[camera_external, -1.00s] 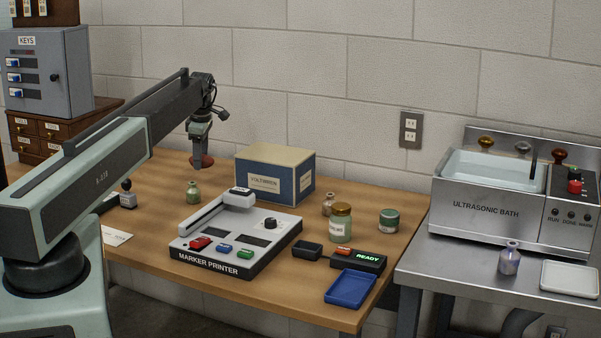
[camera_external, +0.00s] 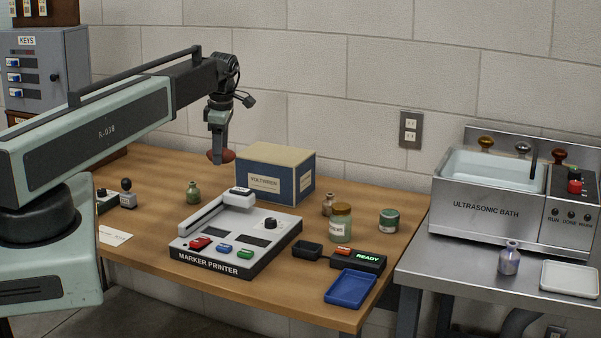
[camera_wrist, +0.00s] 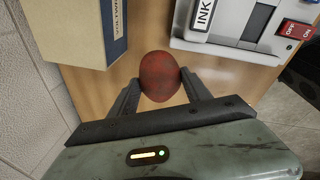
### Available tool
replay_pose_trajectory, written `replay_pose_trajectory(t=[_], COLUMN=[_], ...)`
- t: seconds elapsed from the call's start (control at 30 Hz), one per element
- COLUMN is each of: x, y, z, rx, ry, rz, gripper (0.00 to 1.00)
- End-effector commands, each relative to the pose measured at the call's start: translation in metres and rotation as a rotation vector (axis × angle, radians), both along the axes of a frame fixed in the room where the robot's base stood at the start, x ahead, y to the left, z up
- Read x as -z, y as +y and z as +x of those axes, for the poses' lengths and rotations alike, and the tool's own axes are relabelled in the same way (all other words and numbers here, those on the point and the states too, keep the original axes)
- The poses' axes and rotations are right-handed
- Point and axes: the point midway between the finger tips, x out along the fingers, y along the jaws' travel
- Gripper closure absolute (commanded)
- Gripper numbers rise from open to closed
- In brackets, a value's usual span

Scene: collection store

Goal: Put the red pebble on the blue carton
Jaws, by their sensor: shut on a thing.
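The red pebble (camera_wrist: 160,77) is a mottled, rounded stone, held between the two fingers of my gripper (camera_wrist: 160,88) in the wrist view. In the external view the pebble (camera_external: 228,156) shows partly behind my gripper (camera_external: 218,160), above the table and just left of the blue carton. The blue carton (camera_external: 290,183) is a box with blue sides, a tan top and a cream label, standing at the back of the wooden table. In the wrist view the carton (camera_wrist: 116,30) is at the upper left, beside the pebble.
A marker printer (camera_external: 238,243) stands in front of the carton. A green bottle (camera_external: 193,193) is to the left, and a small bottle (camera_external: 328,205) and a jar (camera_external: 340,224) are to the right. The wall (camera_external: 340,90) is close behind.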

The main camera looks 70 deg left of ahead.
Motion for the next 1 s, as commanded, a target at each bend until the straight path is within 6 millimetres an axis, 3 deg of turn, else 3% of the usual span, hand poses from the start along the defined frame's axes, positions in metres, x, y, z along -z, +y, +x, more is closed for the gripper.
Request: replay_pose_trajectory(t=[0.03,0.13,0.23,0.4,0.53,0.8,1.0], x=[-0.017,-0.027,-0.032,-0.031,-0.028,-0.020,-0.016], y=[-0.024,-0.048,-0.058,-0.062,-0.047,0.013,0.042], z=[0.005,0.023,0.038,0.044,0.058,0.118,0.147], rx=[0.027,0.069,0.094,0.104,0.103,0.103,0.103], ry=[0.001,0.001,0.002,0.002,0.002,0.002,0.002], rz=[0.001,0.001,0.002,0.002,0.002,0.001,0.001], gripper=[1.00,1.00,1.00,1.00,1.00,1.00,1.00])
